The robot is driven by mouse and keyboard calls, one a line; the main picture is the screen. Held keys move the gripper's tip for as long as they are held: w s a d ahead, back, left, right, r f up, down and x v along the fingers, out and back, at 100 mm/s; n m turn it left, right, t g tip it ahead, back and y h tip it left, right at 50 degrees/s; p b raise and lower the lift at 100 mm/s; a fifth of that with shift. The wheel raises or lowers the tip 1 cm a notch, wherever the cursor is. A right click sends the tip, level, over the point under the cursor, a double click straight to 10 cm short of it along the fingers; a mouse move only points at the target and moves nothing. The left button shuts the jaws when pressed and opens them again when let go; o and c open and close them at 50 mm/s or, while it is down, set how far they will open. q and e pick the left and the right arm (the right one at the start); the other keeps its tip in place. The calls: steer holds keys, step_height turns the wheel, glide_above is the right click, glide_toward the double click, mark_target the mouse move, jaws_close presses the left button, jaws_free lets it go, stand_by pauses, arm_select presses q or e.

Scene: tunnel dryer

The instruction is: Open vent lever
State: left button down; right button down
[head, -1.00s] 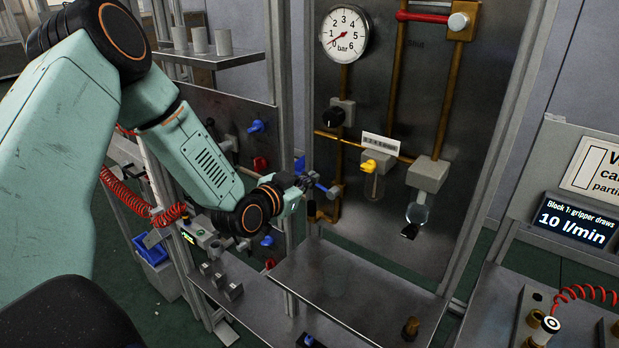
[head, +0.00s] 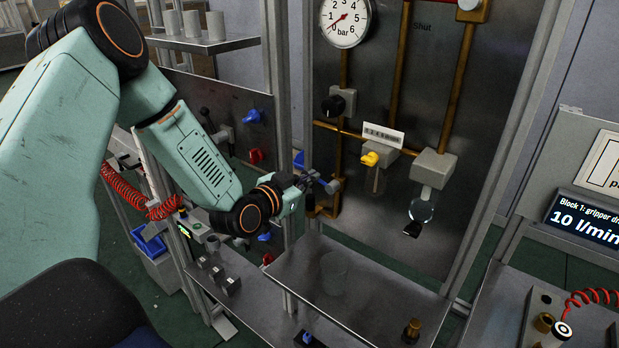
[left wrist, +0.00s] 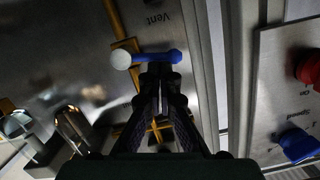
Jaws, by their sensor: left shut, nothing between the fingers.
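The blue vent lever (head: 316,185) runs from a grey pivot (head: 333,187) on the metal panel, low on the brass pipe. In the left wrist view the lever (left wrist: 158,57) lies crosswise, its round pale pivot end at left, below an upside-down "Vent" label (left wrist: 157,19). My left gripper (head: 309,179) is shut and empty, its tips right at the lever. In the left wrist view the fingertips (left wrist: 158,72) meet or nearly meet the lever's middle; I cannot tell if they touch. My right gripper is not in view.
A frame post (head: 279,110) stands beside my left wrist. A metal shelf (head: 350,290) lies below. Red (left wrist: 308,68) and blue (left wrist: 297,144) handles sit right.

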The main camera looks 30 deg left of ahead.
arm_select(q)
steer(key=shift+w+a+f+n+b, duration=0.1)
steer(key=shift+a+f+n+b, duration=0.1)
steer(key=shift+f+n+b, duration=0.55)
steer(key=shift+f, duration=0.1)
steer(key=shift+w+a, duration=0.1)
